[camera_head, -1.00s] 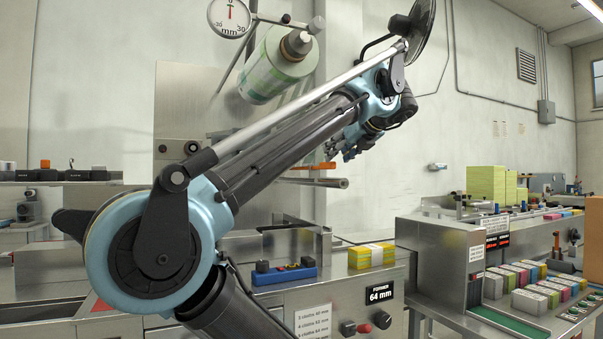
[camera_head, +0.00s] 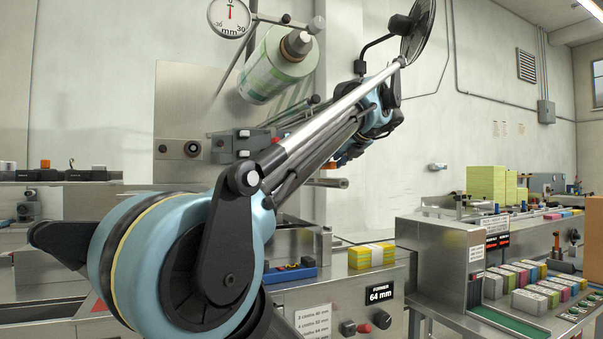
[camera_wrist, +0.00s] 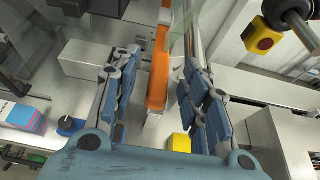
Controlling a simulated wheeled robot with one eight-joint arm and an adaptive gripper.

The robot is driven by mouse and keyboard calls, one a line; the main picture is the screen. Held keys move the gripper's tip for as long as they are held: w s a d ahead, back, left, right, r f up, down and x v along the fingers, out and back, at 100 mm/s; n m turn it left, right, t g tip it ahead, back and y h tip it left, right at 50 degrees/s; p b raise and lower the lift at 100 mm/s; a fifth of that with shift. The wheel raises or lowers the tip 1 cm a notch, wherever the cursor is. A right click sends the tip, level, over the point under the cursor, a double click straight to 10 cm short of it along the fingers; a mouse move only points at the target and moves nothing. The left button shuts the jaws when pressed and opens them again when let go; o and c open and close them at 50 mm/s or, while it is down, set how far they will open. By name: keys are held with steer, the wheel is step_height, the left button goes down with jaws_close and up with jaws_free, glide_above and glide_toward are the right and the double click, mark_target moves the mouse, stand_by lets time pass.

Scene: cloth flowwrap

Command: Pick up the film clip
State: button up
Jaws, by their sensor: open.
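The film clip appears as a long orange piece (camera_wrist: 158,76) in the wrist view, lying along a metal rail. It shows in the gap between the two blue-padded fingers of my gripper (camera_wrist: 158,65). The fingers are open, one on each side of the clip in the picture, with space visible on both sides. I cannot tell whether their tips reach down to its level.
A film roll (camera_head: 278,65) hangs above the rails at the wall. A yellow pack (camera_head: 371,256) and a blue box with knobs (camera_head: 291,271) sit on the machine top. In the wrist view, a yellow-and-red button box (camera_wrist: 268,38) stands at the upper right.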

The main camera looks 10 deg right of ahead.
steer(key=shift+x, duration=1.2)
jaws_close()
